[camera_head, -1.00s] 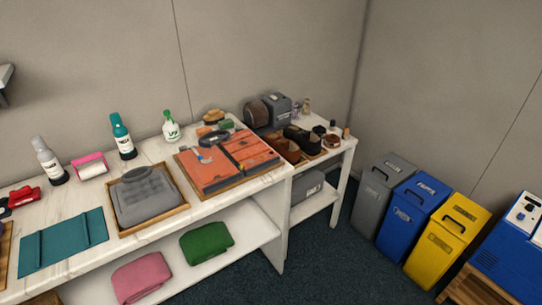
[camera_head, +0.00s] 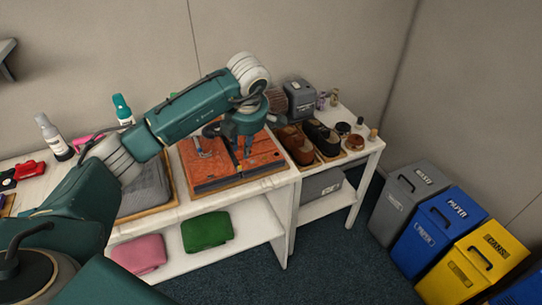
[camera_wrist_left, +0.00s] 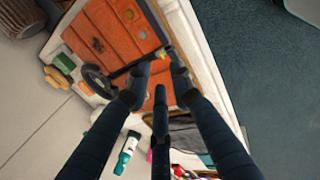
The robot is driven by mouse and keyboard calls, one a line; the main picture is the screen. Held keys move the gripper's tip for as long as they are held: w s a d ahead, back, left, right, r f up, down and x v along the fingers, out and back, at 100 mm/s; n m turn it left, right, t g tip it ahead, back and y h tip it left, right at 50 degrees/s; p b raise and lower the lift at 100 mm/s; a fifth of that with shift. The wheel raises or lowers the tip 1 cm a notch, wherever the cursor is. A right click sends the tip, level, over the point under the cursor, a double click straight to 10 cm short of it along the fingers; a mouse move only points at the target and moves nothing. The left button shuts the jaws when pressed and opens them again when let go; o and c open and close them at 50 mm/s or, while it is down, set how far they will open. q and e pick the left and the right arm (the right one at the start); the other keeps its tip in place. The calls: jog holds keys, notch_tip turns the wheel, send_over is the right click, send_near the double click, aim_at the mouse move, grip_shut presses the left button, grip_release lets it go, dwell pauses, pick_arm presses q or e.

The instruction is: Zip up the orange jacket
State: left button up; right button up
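The orange jacket (camera_head: 207,172) lies flat on a wooden board on the white table, with a dark seam down its middle; it also shows in the wrist view (camera_wrist_left: 112,32). My left gripper (camera_head: 242,153) points down over the jacket near this seam. In the wrist view its three dark fingers (camera_wrist_left: 159,72) are spread, with a gap between the tips and nothing clearly held. A small yellow piece (camera_wrist_left: 164,53) shows by the dark strip just beyond the tips; I cannot tell if they touch it. My right gripper is not in view.
A dark ring-shaped item (camera_wrist_left: 96,80) lies at the jacket's edge. A shoe tray (camera_head: 322,140) stands to the right and a grey folded garment (camera_head: 148,190) to the left, partly behind my arm. Bins (camera_head: 435,222) stand on the floor at right.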

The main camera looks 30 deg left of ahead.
pick_arm(q)
jog(key=p, duration=0.2)
send_over(239, 167)
jog(key=s+d, duration=0.1)
jog(key=d, duration=0.1)
notch_tip(239, 167, down, 5)
jog(key=p+x, duration=0.1)
jog(key=x, duration=0.3)
jog(key=shift+w, duration=0.15)
jog(key=shift+w+a+f, duration=0.1)
jog(key=shift+a+f, duration=0.05)
jog(key=shift+f, duration=0.5)
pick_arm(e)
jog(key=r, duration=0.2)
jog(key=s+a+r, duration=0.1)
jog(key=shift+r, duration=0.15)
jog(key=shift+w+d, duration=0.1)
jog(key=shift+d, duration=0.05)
pick_arm(q)
grip_shut()
